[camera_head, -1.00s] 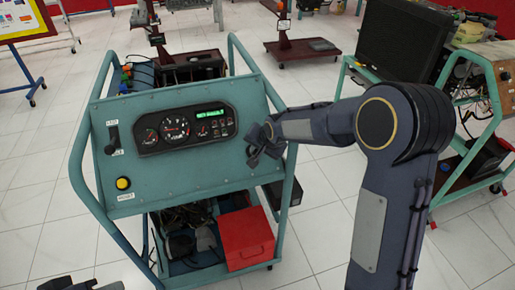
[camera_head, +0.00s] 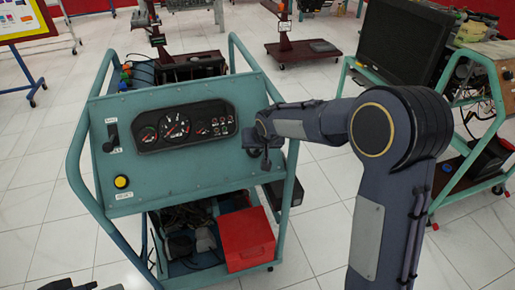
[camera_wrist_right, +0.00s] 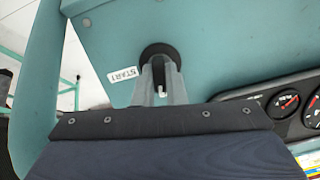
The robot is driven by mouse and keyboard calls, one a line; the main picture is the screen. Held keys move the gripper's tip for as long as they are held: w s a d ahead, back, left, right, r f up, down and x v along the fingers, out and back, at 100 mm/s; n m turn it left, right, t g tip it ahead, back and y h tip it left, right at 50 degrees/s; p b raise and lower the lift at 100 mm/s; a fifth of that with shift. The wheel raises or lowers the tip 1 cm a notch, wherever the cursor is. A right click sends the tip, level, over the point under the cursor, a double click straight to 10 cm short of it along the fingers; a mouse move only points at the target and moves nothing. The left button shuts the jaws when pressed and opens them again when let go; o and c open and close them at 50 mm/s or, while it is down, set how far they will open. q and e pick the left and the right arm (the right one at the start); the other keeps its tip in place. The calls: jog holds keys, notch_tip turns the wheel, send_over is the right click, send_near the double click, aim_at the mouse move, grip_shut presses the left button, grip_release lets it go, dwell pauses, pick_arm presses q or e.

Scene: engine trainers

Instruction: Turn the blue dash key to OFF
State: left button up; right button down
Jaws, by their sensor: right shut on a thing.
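The teal dash panel (camera_head: 190,185) of the engine trainer faces me in the head view. A round black switch (camera_wrist_right: 157,50) sits in the panel with a white START label (camera_wrist_right: 123,74) beside it. My right gripper (camera_head: 262,146) is at this switch, at the panel's right side. In the right wrist view its two grey fingers (camera_wrist_right: 160,82) are shut on the key, which they mostly hide. Only a dark sliver shows between them, and I cannot make out any blue. A dark part at the bottom left edge may be my left gripper (camera_head: 88,285); its jaws cannot be made out.
A toggle lever (camera_head: 112,134) and a yellow button (camera_head: 121,182) are at the panel's left. Teal side rails (camera_head: 262,78) frame the panel. A red box (camera_head: 247,240) sits below.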

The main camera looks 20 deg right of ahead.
jog(key=shift+n+b, duration=0.3)
jog(key=shift+n, duration=0.7)
jog(key=c, duration=1.5)
grip_release()
jog(key=v, duration=0.7)
jog(key=shift+s+a+r, duration=0.15)
jog(key=shift+s+r, duration=0.1)
jog(key=shift+r, duration=0.1)
